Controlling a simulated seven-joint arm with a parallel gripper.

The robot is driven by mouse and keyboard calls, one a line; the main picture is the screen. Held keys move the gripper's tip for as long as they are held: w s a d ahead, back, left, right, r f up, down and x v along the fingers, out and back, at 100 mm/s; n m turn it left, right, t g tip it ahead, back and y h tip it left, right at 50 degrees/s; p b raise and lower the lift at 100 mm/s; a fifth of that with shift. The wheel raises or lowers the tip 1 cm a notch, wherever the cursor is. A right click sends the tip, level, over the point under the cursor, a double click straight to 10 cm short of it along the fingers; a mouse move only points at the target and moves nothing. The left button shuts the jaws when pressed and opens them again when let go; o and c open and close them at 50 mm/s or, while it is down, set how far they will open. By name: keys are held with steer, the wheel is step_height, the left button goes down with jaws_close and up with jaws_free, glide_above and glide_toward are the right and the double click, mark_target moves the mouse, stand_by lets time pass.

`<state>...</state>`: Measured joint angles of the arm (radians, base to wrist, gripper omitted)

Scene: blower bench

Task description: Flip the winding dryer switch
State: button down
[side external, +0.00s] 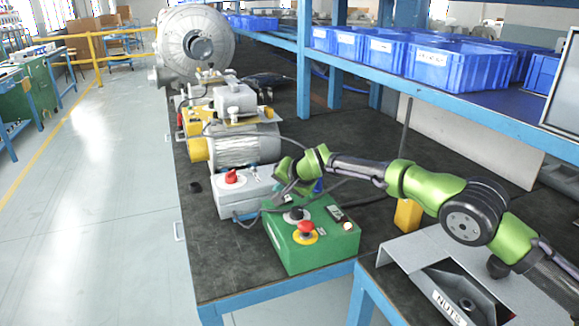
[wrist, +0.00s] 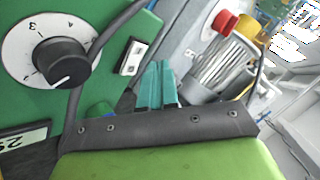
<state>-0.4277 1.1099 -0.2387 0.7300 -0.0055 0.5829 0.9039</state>
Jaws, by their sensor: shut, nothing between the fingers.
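A green control box (side external: 312,246) stands at the bench's near end. It carries a black knob on a white dial (wrist: 60,62), a small rocker switch (wrist: 132,57), and a red mushroom button (side external: 305,230) on a yellow plate. The rocker also shows in the side view (side external: 335,213). I cannot tell which control is the winding dryer switch. My gripper (wrist: 161,68) is shut and empty, its teal fingers beside the rocker and apart from it in the wrist picture. In the side view, my gripper (side external: 281,194) is above the box's far edge, partly blending with the background.
A grey box with a red knob (side external: 231,176) stands just behind the green box. Beyond it are a finned motor (side external: 240,147) and a large blower (side external: 195,40). A dark cable (wrist: 100,45) crosses near the dial. Blue bins (side external: 455,66) fill the shelf at right.

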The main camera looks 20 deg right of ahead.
steer(key=shift+d+r, duration=0.15)
steer(key=shift+r, duration=1.1)
steer(key=shift+d+r, duration=0.15)
steer(key=shift+r, duration=1.1)
